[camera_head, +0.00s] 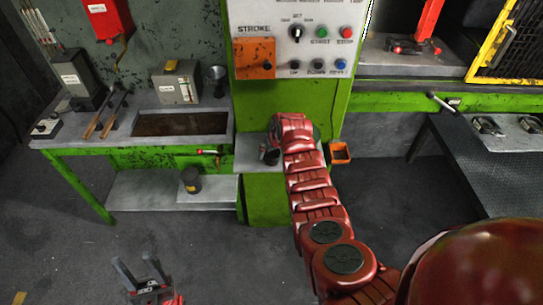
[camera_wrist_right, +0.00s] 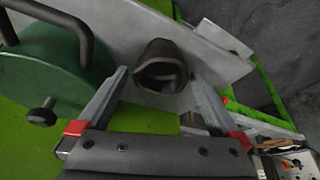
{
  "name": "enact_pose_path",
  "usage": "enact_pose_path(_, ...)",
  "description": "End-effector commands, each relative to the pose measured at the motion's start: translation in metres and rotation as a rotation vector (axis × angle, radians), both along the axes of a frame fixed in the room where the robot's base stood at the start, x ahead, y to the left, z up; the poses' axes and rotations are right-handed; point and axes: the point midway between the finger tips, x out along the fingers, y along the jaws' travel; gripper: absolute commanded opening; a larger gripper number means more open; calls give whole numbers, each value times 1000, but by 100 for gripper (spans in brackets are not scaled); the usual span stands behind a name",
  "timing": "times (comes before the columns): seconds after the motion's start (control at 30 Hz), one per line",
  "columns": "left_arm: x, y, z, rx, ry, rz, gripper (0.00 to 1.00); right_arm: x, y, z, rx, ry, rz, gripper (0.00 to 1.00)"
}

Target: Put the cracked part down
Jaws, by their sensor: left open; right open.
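A dark, hollow metal part (camera_wrist_right: 160,68) sits on a grey plate (camera_wrist_right: 222,62) in the right wrist view, its opening partly facing the camera. No crack can be made out on it. My right gripper (camera_wrist_right: 157,88) is open around it, with a gap between the part and each finger. In the head view my red right arm reaches to a grey ledge (camera_head: 248,152) below the control panel, and its hand hides most of what is there. My left gripper (camera_head: 136,264) is open and empty, low over the floor at the bottom left.
A green round body with a dark handle (camera_wrist_right: 50,75) is close to the left finger in the wrist view. A workbench (camera_head: 90,138) stands at the left, with a dark cup (camera_head: 191,180) on its lower shelf. A dark table (camera_head: 470,165) stands at the right.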

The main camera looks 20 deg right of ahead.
Motion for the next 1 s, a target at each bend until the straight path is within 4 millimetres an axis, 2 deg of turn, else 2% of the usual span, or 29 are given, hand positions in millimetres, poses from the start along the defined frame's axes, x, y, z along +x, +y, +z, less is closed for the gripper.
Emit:
enact_pose_path(0.2,0,0,3,0,0,0,50,3,1,-11,1,2,0,100)
enact_pose_path(0.6,0,0,3,0,0,0,50,4,2,-14,-3,1,6,100)
enact_pose_path(0.67,0,0,3,0,0,0,50,4,2,-14,-2,1,6,91)
enact_pose_path(1.0,0,0,3,0,0,0,50,4,2,-14,-2,1,6,30)
